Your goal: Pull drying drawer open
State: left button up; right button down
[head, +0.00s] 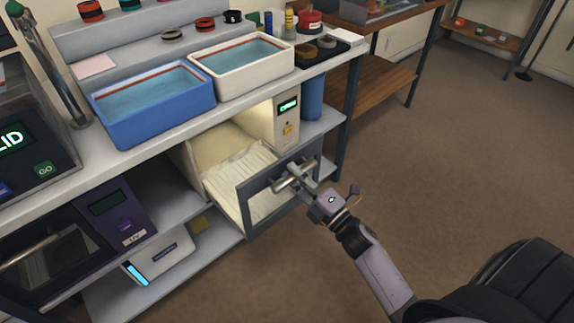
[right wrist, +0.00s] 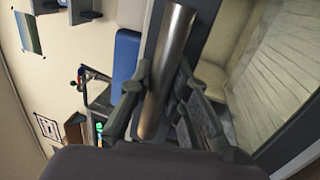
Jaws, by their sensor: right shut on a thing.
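The drying drawer (head: 245,205) stands pulled out of its cabinet under the bench, with a dark front and pale ribbed lining inside. Its metal bar handle (head: 287,180) is on the front. My right gripper (head: 296,178) is shut on this handle, reaching in from the lower right. In the right wrist view the handle (right wrist: 165,75) runs between the two fingers, and the drawer's ribbed inside (right wrist: 280,75) shows at the right. My left gripper is not in view.
The drawer's cabinet has a panel with a green display (head: 288,106). A blue tub (head: 152,110) and a white tub (head: 242,75) of liquid stand on the bench above. A purple device (head: 115,212) is on the shelf to the left. The brown floor (head: 450,170) at the right is clear.

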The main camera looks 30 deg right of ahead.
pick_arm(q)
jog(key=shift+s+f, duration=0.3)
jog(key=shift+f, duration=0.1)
pick_arm(e)
jog(key=shift+v, duration=0.9)
jog(key=shift+r, duration=0.15)
jog(key=c, duration=1.8)
grip_release()
jog(key=v, duration=1.2)
